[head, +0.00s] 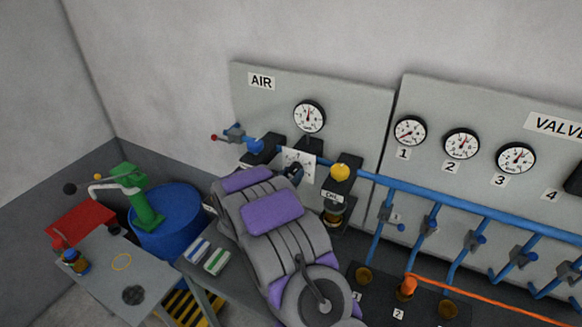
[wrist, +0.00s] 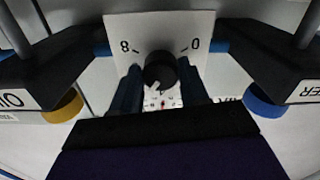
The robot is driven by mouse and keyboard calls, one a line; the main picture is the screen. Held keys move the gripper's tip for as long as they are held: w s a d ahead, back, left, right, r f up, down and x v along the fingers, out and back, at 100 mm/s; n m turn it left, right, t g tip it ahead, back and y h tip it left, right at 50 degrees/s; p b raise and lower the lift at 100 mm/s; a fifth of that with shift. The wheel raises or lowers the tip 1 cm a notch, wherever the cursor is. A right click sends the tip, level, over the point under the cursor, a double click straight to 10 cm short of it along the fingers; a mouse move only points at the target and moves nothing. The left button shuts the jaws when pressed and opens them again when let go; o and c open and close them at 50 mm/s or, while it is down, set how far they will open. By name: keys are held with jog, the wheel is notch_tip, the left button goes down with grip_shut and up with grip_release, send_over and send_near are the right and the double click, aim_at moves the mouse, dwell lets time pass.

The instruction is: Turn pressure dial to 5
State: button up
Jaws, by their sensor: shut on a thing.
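The pressure dial is a black knob (wrist: 160,70) on a white scale card (wrist: 118,28). The card shows 8 on the left and 0 on the right in the wrist view, and its lower part is partly hidden. A pale pointer mark on the knob points down and slightly left there. My gripper (wrist: 160,82) has one dark blue finger on each side of the knob and is shut on it. In the head view, the scale card (head: 302,158) shows under the AIR gauge (head: 309,116), with my gripper (head: 293,172) against it hiding the knob.
A yellow-capped oil unit (head: 340,180) stands close to the right of the dial. A blue-topped unit (head: 257,147) stands to the left. A blue pipe (head: 440,199) with several valves runs right. A blue drum (head: 170,215) and a grey table (head: 115,275) are at left.

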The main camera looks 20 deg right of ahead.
jog(key=shift+w+a+r+n+p, duration=0.1)
jog(key=shift+r+n+p, duration=0.3)
jog(key=shift+n+p, duration=0.25)
jog(key=o, duration=1.1)
jog(key=shift+f, duration=0.2)
jog(key=shift+c, duration=0.2)
jog(key=shift+a, duration=0.1)
jog(key=v, duration=1.7)
jog(key=shift+b, duration=0.35)
jog(key=shift+a+f, duration=0.15)
